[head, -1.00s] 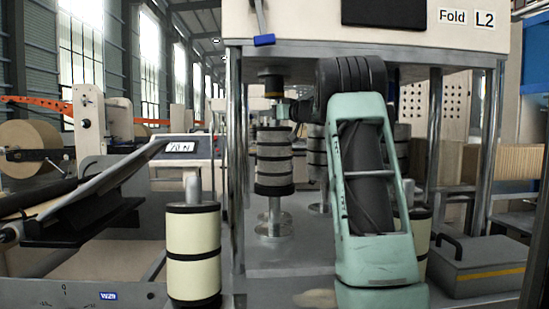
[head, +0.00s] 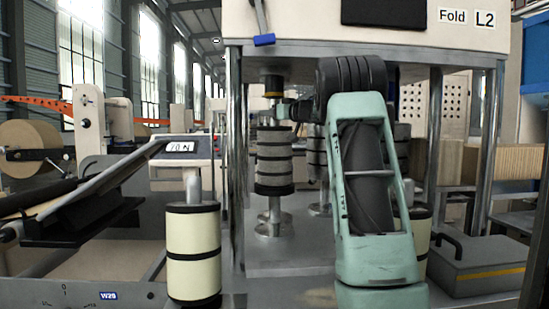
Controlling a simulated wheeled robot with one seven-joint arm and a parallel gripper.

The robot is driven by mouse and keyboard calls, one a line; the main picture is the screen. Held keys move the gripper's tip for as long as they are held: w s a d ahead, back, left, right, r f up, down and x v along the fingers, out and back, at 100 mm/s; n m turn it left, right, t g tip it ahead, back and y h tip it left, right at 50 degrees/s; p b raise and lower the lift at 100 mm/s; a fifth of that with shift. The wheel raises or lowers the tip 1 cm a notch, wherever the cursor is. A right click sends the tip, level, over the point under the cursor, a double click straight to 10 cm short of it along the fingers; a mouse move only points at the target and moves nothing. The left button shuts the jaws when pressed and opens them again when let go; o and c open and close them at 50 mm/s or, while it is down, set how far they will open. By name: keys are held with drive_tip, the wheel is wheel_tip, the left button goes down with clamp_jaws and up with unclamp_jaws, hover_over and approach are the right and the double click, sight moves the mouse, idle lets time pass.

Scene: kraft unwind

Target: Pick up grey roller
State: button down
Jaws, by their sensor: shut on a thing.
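The grey roller (head: 275,165) has pale grey sections between black bands. It is upright under the machine, left of my forearm, above a metal post with a round base (head: 275,228). My gripper (head: 275,122) points down at the top of the roller and is shut on it. The fingertips are small and hard to make out. Whether the roller is still around the post or clear of it, I cannot tell.
Another grey banded roller (head: 317,155) stands behind, partly hidden by my arm. A cream roller (head: 193,250) stands front left; another (head: 420,232) is partly behind my forearm. Metal legs (head: 236,160) and the machine's underside (head: 420,54) bound the space. A grey box (head: 480,270) lies right.

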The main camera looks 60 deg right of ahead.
idle(0.4)
drive_tip(key=shift+r, duration=0.15)
drive_tip(key=shift+r, duration=0.15)
drive_tip(key=shift+r, duration=0.7)
drive_tip(key=s+a+b, duration=0.2)
drive_tip(key=s+a, duration=0.9)
drive_tip(key=a, duration=0.3)
drive_tip(key=shift+s, duration=0.15)
drive_tip(key=shift+r+p, duration=0.9)
drive_tip(key=shift+p, duration=0.2)
